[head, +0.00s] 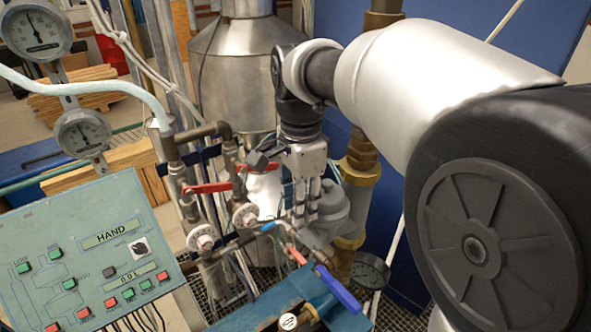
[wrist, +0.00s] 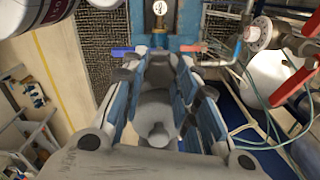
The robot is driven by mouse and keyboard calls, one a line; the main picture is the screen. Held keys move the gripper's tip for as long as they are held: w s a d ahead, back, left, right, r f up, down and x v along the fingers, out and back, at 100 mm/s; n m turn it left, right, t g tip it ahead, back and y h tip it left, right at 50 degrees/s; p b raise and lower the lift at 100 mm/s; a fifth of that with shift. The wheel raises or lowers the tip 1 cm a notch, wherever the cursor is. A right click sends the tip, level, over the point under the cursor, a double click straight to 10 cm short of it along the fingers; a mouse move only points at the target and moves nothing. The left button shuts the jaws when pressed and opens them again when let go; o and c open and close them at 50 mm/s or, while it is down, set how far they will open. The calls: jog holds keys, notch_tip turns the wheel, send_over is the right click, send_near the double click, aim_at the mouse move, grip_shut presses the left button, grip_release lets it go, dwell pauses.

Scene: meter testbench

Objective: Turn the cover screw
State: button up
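My gripper (head: 307,212) points down in front of the grey rounded meter housing (head: 333,212) in the head view. In the wrist view, the two fingers of my gripper (wrist: 157,76) stand apart on either side of a grey body (wrist: 155,104). A small rounded knob (wrist: 158,133) shows on that body between the fingers; it may be the cover screw, but I cannot tell for sure. I cannot tell whether the fingers touch the housing. The gripper is open with nothing clearly clamped.
A green control panel (head: 92,258) marked HAND stands at the left. Pipes with red valve handles (head: 207,188) are left of my gripper. A blue lever (head: 338,289) and a round gauge (head: 370,271) are below right. A metal tank (head: 236,70) stands behind.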

jog(key=c, duration=0.5)
jog(key=shift+o, duration=0.2)
jog(key=shift+n+p, duration=0.7)
jog(key=shift+n, duration=2.3)
jog(key=o, duration=1.1)
jog(key=shift+c, duration=0.2)
